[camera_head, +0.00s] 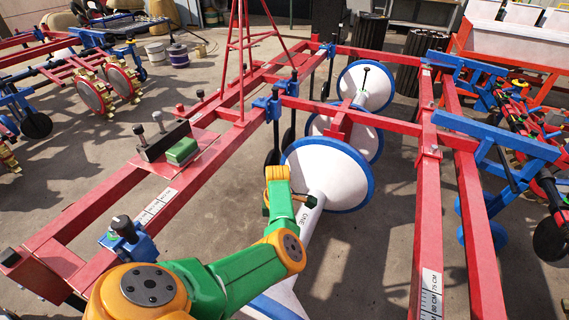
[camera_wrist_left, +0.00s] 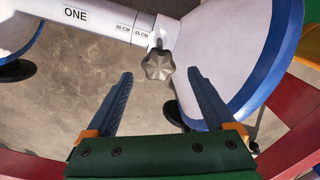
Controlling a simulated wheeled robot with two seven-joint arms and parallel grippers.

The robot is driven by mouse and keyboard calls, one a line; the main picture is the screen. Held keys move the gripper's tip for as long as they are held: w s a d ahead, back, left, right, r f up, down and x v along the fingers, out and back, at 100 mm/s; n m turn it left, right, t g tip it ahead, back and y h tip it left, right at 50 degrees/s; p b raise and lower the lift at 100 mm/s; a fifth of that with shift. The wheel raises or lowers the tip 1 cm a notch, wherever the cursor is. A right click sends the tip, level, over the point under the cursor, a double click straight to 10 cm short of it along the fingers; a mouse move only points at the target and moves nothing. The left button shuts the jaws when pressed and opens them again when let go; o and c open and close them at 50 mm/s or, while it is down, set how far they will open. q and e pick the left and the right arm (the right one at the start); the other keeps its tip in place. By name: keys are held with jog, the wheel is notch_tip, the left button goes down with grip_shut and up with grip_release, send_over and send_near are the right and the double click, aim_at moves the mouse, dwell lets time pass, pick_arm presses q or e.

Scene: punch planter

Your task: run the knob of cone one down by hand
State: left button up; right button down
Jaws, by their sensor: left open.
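Cone one (camera_head: 328,170) is a large white cone with a blue rim. Its white tube, marked ONE (camera_head: 304,218), runs toward the lower front. The grey lobed knob (camera_wrist_left: 158,65) stands out from the tube at these marks. My left gripper (camera_wrist_left: 160,76) is open, its two dark fingers pointing at the knob, one to each side in the picture. Contact cannot be told. My arm hides the knob in the head view. My right gripper is not in view.
Red frame beams (camera_head: 235,133) run on both sides of the cones. More white cones (camera_head: 364,86) stand behind. A green block (camera_head: 182,151) sits on a red plate at the left. A blue clamp (camera_head: 130,240) with a black knob is near my arm.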

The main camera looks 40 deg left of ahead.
pick_arm(q)
notch_tip(320, 180, down, 4)
jog(key=shift+w+r+b, duration=0.1)
jog(key=shift+r+b, duration=0.1)
jog(key=shift+b, duration=0.25)
jog(key=shift+r, duration=0.1)
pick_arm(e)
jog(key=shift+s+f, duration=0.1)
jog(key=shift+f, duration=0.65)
pick_arm(q)
jog(key=shift+c, duration=1)
jog(key=c, duration=1.1)
jog(key=shift+r, duration=0.1)
jog(key=shift+c, duration=0.3)
jog(key=shift+r+m+p, duration=0.25)
jog(key=shift+m+p, duration=0.55)
jog(key=shift+p, duration=0.15)
jog(key=shift+f+m+p, duration=0.1)
jog(key=shift+m+p, duration=0.2)
jog(key=shift+m, duration=0.5)
jog(key=shift+f+m, duration=0.25)
jog(key=shift+m, duration=0.05)
jog(key=o, duration=1.4)
jog(key=shift+c, duration=0.2)
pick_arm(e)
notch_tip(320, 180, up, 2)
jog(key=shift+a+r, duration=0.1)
